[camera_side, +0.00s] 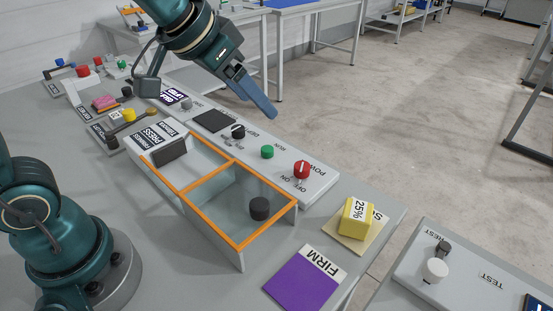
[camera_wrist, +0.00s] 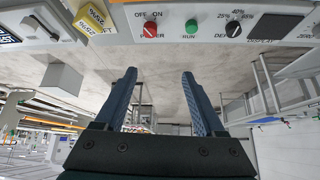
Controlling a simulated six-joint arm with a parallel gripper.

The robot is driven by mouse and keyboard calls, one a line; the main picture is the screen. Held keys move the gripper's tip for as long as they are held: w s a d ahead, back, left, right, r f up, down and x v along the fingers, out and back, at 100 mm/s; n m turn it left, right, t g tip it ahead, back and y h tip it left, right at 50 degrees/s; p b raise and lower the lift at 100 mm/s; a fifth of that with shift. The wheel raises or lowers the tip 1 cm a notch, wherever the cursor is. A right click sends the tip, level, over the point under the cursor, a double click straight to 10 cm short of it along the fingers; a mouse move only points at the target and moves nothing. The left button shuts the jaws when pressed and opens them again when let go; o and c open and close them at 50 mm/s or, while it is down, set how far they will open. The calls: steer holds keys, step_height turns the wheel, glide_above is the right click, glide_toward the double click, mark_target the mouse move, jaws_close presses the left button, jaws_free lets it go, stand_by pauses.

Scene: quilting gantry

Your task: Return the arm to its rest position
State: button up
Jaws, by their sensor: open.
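My gripper (camera_side: 258,95) hangs in the air above the far side of the control panel in the side view, apart from everything. In the wrist view its two blue fingers (camera_wrist: 160,95) are spread with nothing between them, so it is open and empty.
The panel (camera_side: 318,185) carries a red power knob (camera_side: 301,169), a green run button (camera_side: 267,152) and a black dial (camera_side: 238,131). An orange-rimmed bin (camera_side: 239,243) holds a black cylinder (camera_side: 259,208). A yellow block (camera_side: 356,218) and purple card (camera_side: 302,283) lie nearby.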

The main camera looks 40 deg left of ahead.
steer(key=s+a+f+n+g, duration=0.1)
steer(key=s+f, duration=0.3)
steer(key=s, duration=1)
steer(key=shift+s+a+f+n+y, duration=0.2)
steer(key=shift+s+a+n+y, duration=0.1)
steer(key=shift+a+y, duration=0.15)
